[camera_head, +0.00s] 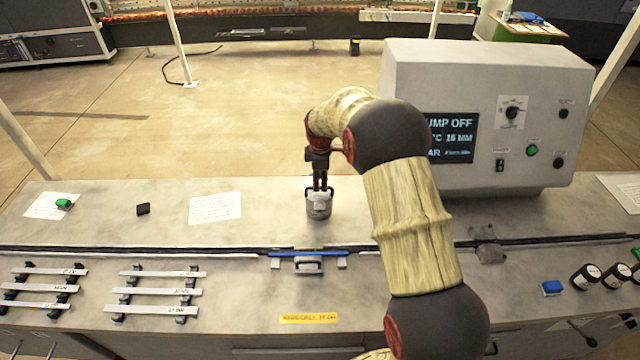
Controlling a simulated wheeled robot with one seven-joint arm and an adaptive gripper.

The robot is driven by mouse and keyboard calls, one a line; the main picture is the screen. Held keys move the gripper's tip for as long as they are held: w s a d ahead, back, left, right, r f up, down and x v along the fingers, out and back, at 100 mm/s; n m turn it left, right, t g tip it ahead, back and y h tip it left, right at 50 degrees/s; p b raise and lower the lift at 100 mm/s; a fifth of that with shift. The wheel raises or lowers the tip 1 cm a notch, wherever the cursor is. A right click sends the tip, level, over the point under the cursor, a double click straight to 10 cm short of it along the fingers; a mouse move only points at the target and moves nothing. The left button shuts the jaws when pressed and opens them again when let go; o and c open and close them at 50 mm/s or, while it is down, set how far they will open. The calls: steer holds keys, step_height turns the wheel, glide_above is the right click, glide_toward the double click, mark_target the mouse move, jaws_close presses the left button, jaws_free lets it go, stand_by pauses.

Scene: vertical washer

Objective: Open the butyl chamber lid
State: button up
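A small grey cylindrical piece (319,208) with a dark handle around its upper part stands upright on the bench top, near the middle. It may be the butyl chamber with its lid, but I cannot read any label on it. My gripper (320,187) points straight down at its top, with the two dark fingers close together. The fingertips overlap the handle in the view. I cannot tell whether they grip it, touch it or are just above it. No open chamber shows.
A grey control box (485,120) reading "PUMP OFF" stands right of my arm. A blue strip (310,254) and a small handled fitting (308,266) lie in front of the cylinder. Labelled bars (155,291) lie front left. A paper sheet (215,208) lies left of the cylinder.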

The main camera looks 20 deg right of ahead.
steer(key=shift+w+d+f, duration=0.1)
steer(key=shift+w+f, duration=0.1)
steer(key=shift+f, duration=0.85)
steer(key=shift+c, duration=1.1)
steer(key=c, duration=0.4)
jaws_close()
